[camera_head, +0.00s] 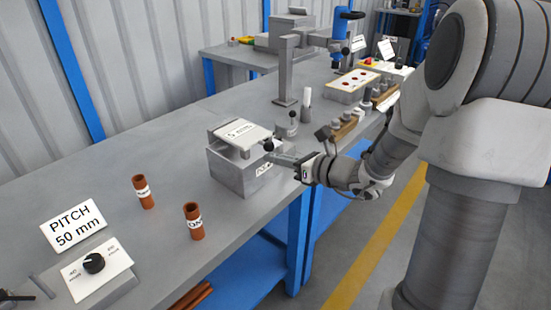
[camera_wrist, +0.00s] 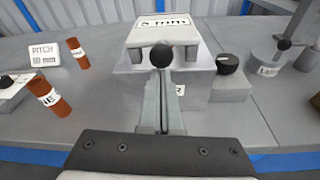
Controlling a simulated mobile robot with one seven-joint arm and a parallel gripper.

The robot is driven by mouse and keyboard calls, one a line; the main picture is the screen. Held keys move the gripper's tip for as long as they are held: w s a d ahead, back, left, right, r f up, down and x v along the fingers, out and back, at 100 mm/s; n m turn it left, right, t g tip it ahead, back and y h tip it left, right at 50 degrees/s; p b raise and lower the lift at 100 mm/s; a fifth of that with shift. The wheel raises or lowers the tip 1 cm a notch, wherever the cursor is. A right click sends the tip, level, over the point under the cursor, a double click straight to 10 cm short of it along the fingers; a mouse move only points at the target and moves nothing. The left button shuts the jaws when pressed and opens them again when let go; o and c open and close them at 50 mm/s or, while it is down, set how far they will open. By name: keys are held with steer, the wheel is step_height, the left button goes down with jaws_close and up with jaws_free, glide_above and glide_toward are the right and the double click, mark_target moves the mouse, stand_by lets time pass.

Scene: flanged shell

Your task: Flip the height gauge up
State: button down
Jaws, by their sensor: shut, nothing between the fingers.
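A grey block (camera_head: 232,175) stands near the bench's front edge. On its top lies a pale plate (camera_head: 243,134), which looks like the height gauge; it reads "5 mm" in the wrist view (camera_wrist: 165,30). The plate lies roughly flat, with two short prongs on its near side. A black ball (camera_wrist: 161,56) shows between the prongs, and also in the head view (camera_head: 268,145). My gripper (camera_head: 275,157) is shut and empty at the block's near side. Its fingertips (camera_wrist: 161,76) appear just below the ball; I cannot tell whether they touch it.
A black knob (camera_wrist: 229,62) is right of the block. A grey cylinder with a ball-topped post (camera_head: 287,128) stands behind. Two brown tubes (camera_head: 143,191) (camera_head: 193,221) and a dial box (camera_head: 97,268) are left. The bench between tubes and block is clear.

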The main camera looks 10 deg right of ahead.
steer(key=shift+r+p, duration=0.5)
steer(key=shift+p, duration=0.4)
